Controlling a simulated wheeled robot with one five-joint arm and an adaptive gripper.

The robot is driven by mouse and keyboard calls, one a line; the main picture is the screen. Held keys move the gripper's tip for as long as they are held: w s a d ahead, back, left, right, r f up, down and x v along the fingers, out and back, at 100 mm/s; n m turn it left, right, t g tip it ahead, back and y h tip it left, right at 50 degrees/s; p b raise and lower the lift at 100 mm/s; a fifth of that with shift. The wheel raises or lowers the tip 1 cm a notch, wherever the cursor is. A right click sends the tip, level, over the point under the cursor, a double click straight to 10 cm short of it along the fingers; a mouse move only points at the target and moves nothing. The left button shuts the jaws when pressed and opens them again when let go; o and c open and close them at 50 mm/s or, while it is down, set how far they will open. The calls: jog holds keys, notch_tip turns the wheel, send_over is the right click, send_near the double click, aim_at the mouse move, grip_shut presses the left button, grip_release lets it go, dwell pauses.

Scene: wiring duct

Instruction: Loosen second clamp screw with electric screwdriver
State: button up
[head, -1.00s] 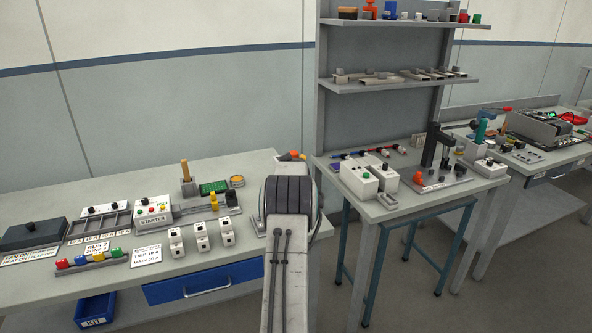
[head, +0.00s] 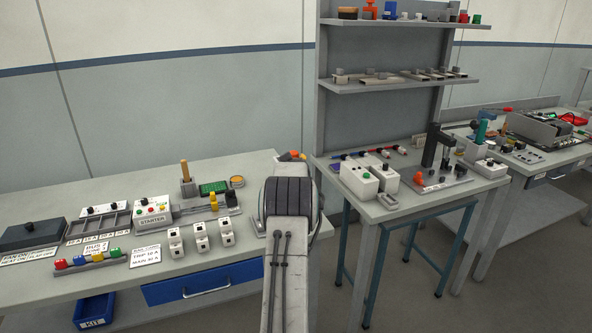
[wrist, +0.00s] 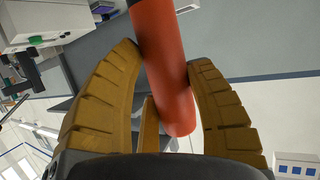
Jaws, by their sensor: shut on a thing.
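In the wrist view, my gripper (wrist: 163,62) has its ribbed yellow fingers closed around an orange-red cylinder with a dark upper part, seemingly the electric screwdriver (wrist: 168,85). The cylinder is tilted in the picture, and its dark part runs out of the top edge. Its bit is not visible. In the head view, my arm stands in front and hides most of the gripper; only a small orange and yellow bit shows beyond the arm. I cannot make out the clamp screws in either view.
The left bench (head: 60,290) holds a white starter box (head: 153,211), several white modules and a tray. The right bench (head: 395,212) carries two white boxes and a dark upright stand (head: 432,146). Shelves (head: 400,85) rise behind it. Floor shows between the benches.

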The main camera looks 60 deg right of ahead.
aim_at(296, 155)
jog(key=shift+f+b, duration=0.55)
jog(key=shift+b, duration=0.2)
dwell(0.9)
jog(key=shift+s+a+f+b, duration=0.15)
jog(key=shift+f+b, duration=0.2)
jog(key=shift+f, duration=0.2)
dwell(0.7)
jog(key=shift+r, duration=0.15)
dwell(0.9)
jog(key=shift+r+p, duration=0.3)
jog(key=shift+r, duration=0.95)
jog(key=shift+r+p, duration=0.8)
jog(key=shift+r, duration=1.3)
